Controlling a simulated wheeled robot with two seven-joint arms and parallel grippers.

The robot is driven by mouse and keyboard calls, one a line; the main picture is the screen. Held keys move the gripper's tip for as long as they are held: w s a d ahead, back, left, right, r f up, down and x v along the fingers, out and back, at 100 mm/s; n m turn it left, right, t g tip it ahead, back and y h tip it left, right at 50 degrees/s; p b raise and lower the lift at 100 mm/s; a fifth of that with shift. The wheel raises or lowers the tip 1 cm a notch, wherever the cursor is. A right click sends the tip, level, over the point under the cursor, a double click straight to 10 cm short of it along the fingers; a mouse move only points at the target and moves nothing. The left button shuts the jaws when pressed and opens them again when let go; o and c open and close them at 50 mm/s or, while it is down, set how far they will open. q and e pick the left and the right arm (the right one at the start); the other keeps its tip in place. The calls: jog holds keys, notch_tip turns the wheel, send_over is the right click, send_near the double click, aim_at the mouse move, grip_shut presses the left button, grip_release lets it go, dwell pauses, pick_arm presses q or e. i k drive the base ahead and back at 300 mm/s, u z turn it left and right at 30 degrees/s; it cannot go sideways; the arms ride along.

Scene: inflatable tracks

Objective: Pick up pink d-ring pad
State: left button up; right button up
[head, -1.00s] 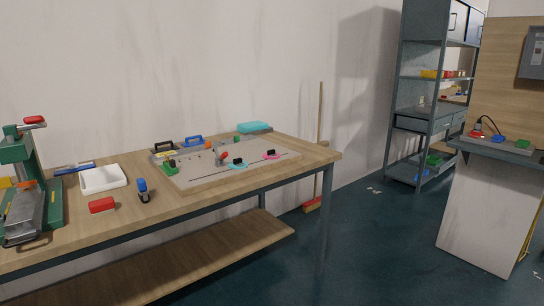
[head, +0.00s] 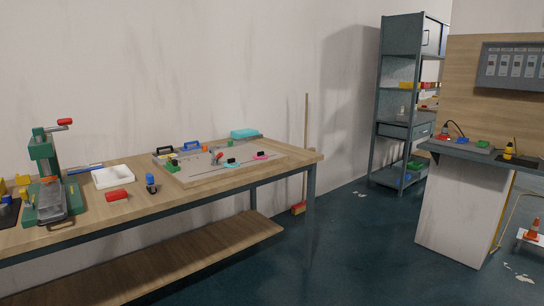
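The pink d-ring pad (head: 261,157) lies on the grey board (head: 205,176) on the wooden workbench, near the board's right side. A small black piece stands on the pad. A similar cyan pad (head: 232,164) with a black piece lies just left of it. Neither of my grippers shows in the head view.
A green press (head: 47,175), a white tray (head: 113,178), a red block (head: 117,195) and a blue-topped tool (head: 151,184) stand on the bench's left part. A broom (head: 305,150) leans on the wall past the bench's right end. Open floor lies between the bench and a counter (head: 465,205) at right.

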aim_at(261, 155)
jog(key=z, duration=0.55)
jog(key=i, duration=1.35)
jog(key=z, duration=0.2)
